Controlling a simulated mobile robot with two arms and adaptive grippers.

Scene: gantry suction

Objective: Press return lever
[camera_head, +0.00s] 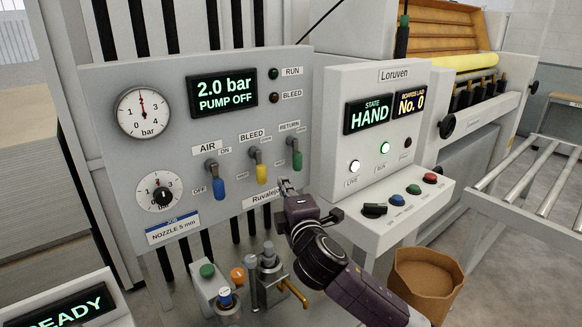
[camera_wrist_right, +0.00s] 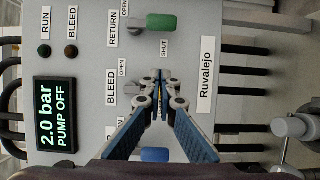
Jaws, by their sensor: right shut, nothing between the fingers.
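The return lever has a green handle (camera_head: 297,160) and sits under the RETURN label on the grey Ruvalejo panel (camera_head: 120,75). The handle hangs down. In the right wrist view the green handle (camera_wrist_right: 161,22) is at the top, with a SHUT label beside it. My right gripper (camera_head: 285,185) is shut and empty, in front of the panel, just below the green handle and right of the yellow one. In the right wrist view its fingertips (camera_wrist_right: 160,76) are together, apart from the green handle. They cover the bleed lever there. My left gripper is not in view.
The yellow bleed lever (camera_head: 261,173) and blue air lever (camera_head: 218,188) are left of the return lever. The panel display (camera_head: 222,91) reads 2.0 bar, PUMP OFF. The Loruven console (camera_head: 345,90) stands to the right. Valves and knobs (camera_head: 268,262) are below the panel.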

